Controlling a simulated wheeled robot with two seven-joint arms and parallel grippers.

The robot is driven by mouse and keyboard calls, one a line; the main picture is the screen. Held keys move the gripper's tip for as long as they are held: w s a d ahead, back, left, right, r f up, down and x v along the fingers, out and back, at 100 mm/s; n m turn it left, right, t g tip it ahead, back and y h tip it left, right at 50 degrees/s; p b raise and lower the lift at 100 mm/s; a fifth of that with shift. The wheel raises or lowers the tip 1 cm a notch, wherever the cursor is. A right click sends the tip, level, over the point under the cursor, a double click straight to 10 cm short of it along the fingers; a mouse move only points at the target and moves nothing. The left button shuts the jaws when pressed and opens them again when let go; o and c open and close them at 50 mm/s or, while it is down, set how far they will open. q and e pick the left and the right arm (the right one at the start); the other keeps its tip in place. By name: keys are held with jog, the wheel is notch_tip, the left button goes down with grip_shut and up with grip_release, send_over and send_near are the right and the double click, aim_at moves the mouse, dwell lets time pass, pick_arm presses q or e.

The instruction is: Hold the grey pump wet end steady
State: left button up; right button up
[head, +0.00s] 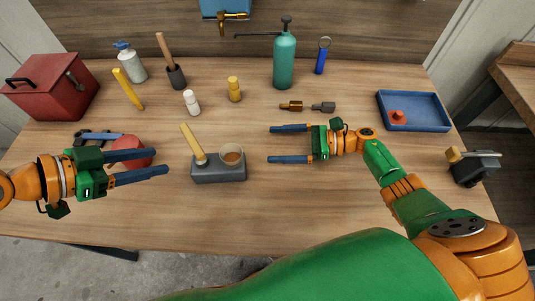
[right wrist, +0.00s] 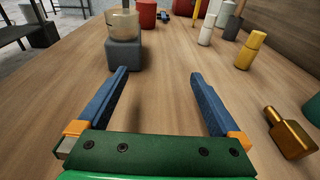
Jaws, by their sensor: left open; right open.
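A small grey piece with a short stem (head: 323,107), which I take for the pump wet end, lies on its side on the table, right of a similar brass piece (head: 291,106). It is not visible in the right wrist view, where the brass piece (right wrist: 290,132) lies right of the fingers. My right gripper (head: 270,144) is open and empty, nearer than the grey piece and apart from it, its fingers pointing left. It also shows in the right wrist view (right wrist: 159,82). My left gripper (head: 165,160) is open and empty at the left, fingers pointing right.
A grey block (head: 220,173) with a cup and a yellow-handled tool stands between the grippers. A teal bottle (head: 284,62) stands behind the small pieces. A blue tray (head: 412,125) is at the right. A red round thing (head: 125,145) is partly behind my left gripper.

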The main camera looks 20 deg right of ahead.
aim_at(238, 163)
jog(key=s+a, duration=0.1)
jog(key=a, duration=0.1)
jog(key=s+a+n+g+y, duration=0.1)
jog(key=s+a+y, duration=0.1)
jog(key=a, duration=0.1)
jog(key=shift+s+a+r+n+g, duration=0.1)
jog(key=shift+s+a+n+g, duration=0.2)
jog(key=shift+s, duration=0.1)
jog(key=x, duration=0.6)
jog(key=shift+w+a+r, duration=0.1)
jog(key=shift+a, duration=0.1)
jog(key=shift+c, duration=0.2)
